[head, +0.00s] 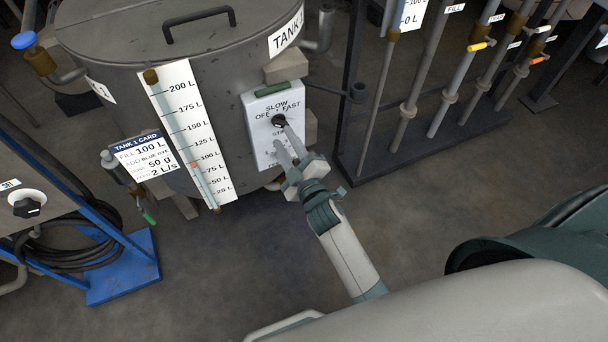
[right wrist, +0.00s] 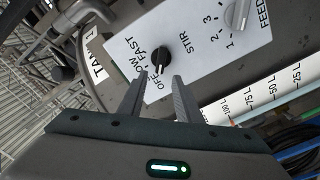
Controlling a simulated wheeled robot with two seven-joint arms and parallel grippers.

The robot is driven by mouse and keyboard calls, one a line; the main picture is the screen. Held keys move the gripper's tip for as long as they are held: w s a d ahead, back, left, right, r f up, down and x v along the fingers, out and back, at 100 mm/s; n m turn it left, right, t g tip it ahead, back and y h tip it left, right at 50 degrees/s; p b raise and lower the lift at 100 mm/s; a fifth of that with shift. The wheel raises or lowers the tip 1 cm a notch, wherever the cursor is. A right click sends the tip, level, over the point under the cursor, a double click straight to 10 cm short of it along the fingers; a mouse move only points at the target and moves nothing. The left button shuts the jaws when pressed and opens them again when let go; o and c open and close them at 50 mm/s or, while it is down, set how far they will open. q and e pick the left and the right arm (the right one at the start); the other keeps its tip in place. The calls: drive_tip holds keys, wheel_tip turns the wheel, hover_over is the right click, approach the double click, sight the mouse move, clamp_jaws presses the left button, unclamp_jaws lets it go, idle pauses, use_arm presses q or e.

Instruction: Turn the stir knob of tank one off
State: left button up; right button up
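Tank one (head: 225,75) is a grey metal vessel with a white control panel (head: 259,150) on its side. The black stir knob (head: 279,121) sits on this panel among the OFF, SLOW and FAST labels. The knob also shows in the right wrist view (right wrist: 160,50); I cannot tell surely which label it points at. My right gripper (head: 284,141) is in front of the panel, just below the knob in the head view. In the right wrist view its two fingers (right wrist: 159,77) are apart with nothing between them, short of the knob. My left gripper is out of view.
A grey feed knob (right wrist: 237,14) is on the same panel, hidden by my gripper in the head view. A level scale (head: 190,130) and a tank card (head: 147,155) are left of the panel. A pipe rack (head: 400,150) stands right. The floor in front is clear.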

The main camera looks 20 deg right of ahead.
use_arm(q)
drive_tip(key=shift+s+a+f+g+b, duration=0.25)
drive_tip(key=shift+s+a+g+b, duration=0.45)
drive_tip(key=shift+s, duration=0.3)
use_arm(e)
drive_tip(key=s, duration=1.2)
drive_tip(key=shift+d, duration=0.2)
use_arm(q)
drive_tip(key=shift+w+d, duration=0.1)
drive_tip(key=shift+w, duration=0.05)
use_arm(e)
drive_tip(key=s+f+m+g+p, duration=0.1)
drive_tip(key=s+f+m+g, duration=0.3)
drive_tip(key=f, duration=1.1)
drive_tip(key=s+f+m+g+p, duration=0.2)
drive_tip(key=s+f+g, duration=0.3)
drive_tip(key=f, duration=1)
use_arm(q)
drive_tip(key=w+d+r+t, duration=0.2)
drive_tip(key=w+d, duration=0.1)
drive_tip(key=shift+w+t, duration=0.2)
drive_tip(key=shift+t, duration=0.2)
use_arm(e)
drive_tip(key=s+d+f+m+g, duration=0.1)
drive_tip(key=s+f+m+g, duration=0.1)
drive_tip(key=s+f, duration=0.8)
drive_tip(key=shift+s+f+g+y, duration=0.15)
drive_tip(key=shift+s+g+y, duration=0.15)
drive_tip(key=shift+s+g, duration=0.5)
